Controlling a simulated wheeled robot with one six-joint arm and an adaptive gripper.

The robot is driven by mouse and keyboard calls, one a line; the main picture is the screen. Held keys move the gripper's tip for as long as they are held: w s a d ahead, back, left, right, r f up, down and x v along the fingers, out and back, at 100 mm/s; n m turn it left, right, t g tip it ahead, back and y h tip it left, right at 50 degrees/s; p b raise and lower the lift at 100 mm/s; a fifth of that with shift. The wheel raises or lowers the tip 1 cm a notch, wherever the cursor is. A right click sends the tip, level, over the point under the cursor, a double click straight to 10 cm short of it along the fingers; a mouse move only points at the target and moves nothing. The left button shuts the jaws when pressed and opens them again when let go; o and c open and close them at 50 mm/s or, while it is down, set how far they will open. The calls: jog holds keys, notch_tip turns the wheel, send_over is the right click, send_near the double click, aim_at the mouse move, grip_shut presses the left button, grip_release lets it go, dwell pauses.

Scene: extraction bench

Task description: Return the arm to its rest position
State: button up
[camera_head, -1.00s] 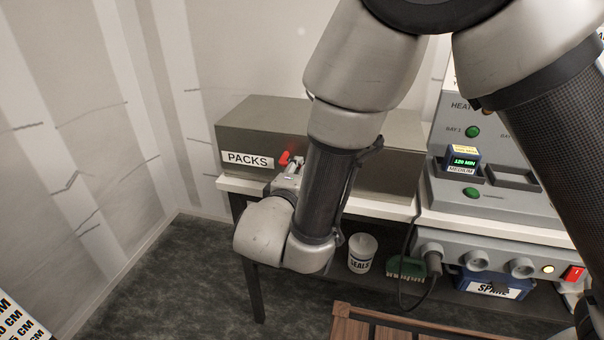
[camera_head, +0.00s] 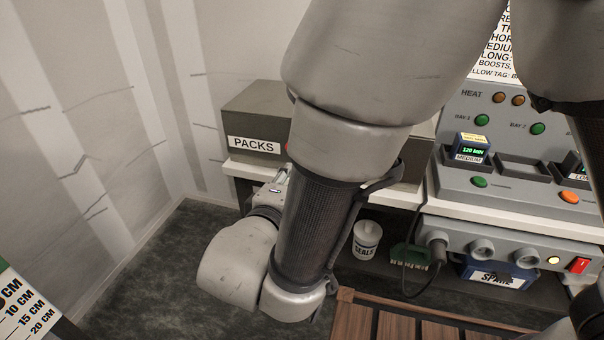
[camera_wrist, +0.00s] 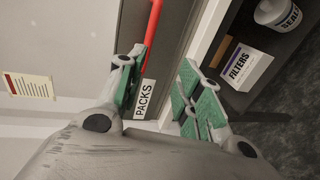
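My gripper (camera_wrist: 160,78) is open in the wrist view. Its green-padded fingers stand apart with nothing held between them. Beyond the gap is the dark PACKS box (camera_wrist: 175,30) with its white label, and a red bar (camera_wrist: 152,35) passes close beside the left finger; I cannot tell whether they touch. In the head view my arm is folded in front of the bench, and only a small part of the gripper shows near the PACKS box (camera_head: 262,105). The fingertips are hidden there behind my forearm.
The bench (camera_head: 243,167) carries the heater unit (camera_head: 510,190) with a MEDIUM timer (camera_head: 472,148). A SEALS tub (camera_head: 366,242) and a SPARE box (camera_head: 497,273) are on the lower shelf. A FILTERS box (camera_wrist: 244,66) shows in the wrist view.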

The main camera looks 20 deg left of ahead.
jog(key=shift+s+r, duration=0.2)
jog(key=shift+s, duration=0.3)
jog(key=w+d+r+m+g+h, duration=0.1)
jog(key=d+m+g+h, duration=0.15)
jog(key=d+g, duration=0.75)
jog(key=w+d+r+m+g+h, duration=0.15)
jog(key=d+h, duration=0.25)
jog(key=d, duration=1.3)
jog(key=s+d+r+m+y, duration=0.1)
jog(key=d+r+m, duration=0.3)
jog(key=d, duration=0.4)
jog(key=s+d+r+m+y, duration=0.2)
jog(key=d+m, duration=0.3)
jog(key=d, duration=0.3)
jog(key=s+d+r+m+y, duration=0.2)
jog(key=d+r+m, duration=0.3)
jog(key=d, duration=0.3)
jog(key=shift+s+d+r+y, duration=0.15)
jog(key=shift+d+r+y, duration=0.25)
jog(key=shift+y, duration=0.35)
